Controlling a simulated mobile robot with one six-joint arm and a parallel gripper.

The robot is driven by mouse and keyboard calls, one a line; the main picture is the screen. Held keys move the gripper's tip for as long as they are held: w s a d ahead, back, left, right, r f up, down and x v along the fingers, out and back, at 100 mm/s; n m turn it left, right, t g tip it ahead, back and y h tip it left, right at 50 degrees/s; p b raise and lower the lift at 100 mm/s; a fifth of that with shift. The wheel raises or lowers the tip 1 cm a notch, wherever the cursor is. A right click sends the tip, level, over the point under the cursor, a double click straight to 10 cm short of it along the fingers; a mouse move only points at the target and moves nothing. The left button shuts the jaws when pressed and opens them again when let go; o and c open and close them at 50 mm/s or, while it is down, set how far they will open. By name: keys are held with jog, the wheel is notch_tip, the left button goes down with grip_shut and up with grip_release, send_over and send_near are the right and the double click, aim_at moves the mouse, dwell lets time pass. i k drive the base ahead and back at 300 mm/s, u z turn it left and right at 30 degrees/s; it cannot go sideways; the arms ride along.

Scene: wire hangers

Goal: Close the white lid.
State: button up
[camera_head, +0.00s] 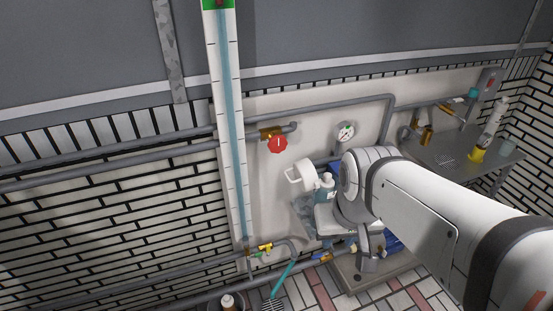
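A small white piece with a loop-like end (301,175) stands out in front of the pale wall panel, left of my arm. It may be the white lid, standing raised, but it is too small to be sure. Just below it are a blue-grey bottle (326,186) and a white box-like body (326,220), partly hidden by my arm. My white arm comes in from the lower right and bends down at the centre. My gripper (368,263) seems to be at its lower end, right of and below the white piece. Its fingers are too small to read.
Grey pipes run along the wall, with a red valve (278,144) and a gauge (346,131). A tall white scale (228,120) stands at the left. Blue things lie behind my wrist.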

aim_at(306, 177)
jog(key=z, duration=0.1)
jog(key=k, duration=0.45)
jog(key=u, duration=0.55)
jog(key=i, duration=0.75)
jog(key=u, duration=0.55)
